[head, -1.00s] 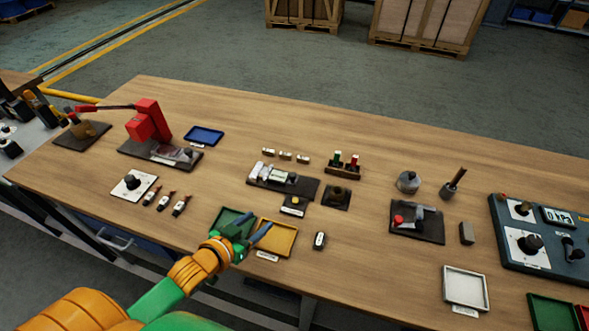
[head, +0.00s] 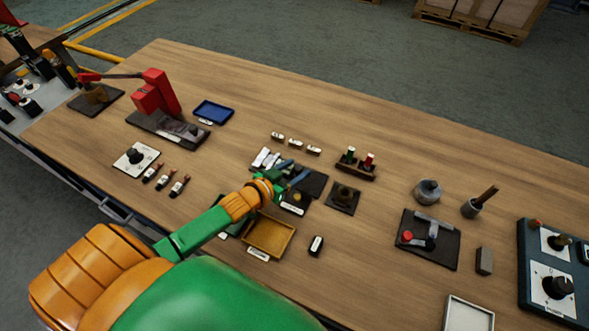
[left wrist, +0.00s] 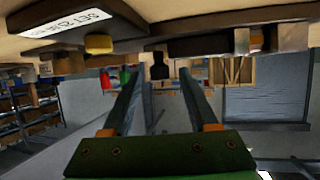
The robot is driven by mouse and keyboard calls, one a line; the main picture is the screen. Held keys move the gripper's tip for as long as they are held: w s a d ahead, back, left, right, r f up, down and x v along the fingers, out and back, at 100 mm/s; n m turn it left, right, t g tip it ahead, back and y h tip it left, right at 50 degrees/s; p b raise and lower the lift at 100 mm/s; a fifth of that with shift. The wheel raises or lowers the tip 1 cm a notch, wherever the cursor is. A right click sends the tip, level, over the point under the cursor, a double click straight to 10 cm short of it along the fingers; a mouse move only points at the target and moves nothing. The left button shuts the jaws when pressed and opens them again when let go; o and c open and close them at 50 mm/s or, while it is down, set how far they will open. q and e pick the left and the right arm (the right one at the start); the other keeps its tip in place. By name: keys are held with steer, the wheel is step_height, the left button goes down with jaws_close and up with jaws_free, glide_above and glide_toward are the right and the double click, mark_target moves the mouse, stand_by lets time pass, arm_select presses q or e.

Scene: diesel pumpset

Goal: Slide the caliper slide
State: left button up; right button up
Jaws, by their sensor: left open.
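The caliper's dark board (head: 318,186) lies mid-table in the head view, with white blocks (head: 266,158) at its left end. My left gripper (head: 292,172) is over this board, open and empty, and covers most of the caliper and its slide. Dark boards and fittings run along the top of that view, above the fingertips. I cannot clearly pick out the slide or tell whether a finger touches it. My right gripper is in neither view.
A small board with a yellow button (head: 297,197) sits just in front; the button also shows in the left wrist view (left wrist: 99,44). A yellow tray (head: 268,236) is nearer.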

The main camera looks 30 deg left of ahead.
arm_select(q)
steer(key=shift+s+r, duration=0.1)
steer(key=shift+s, duration=0.1)
steer(key=c, duration=0.4)
jaws_close()
stand_by(0.8)
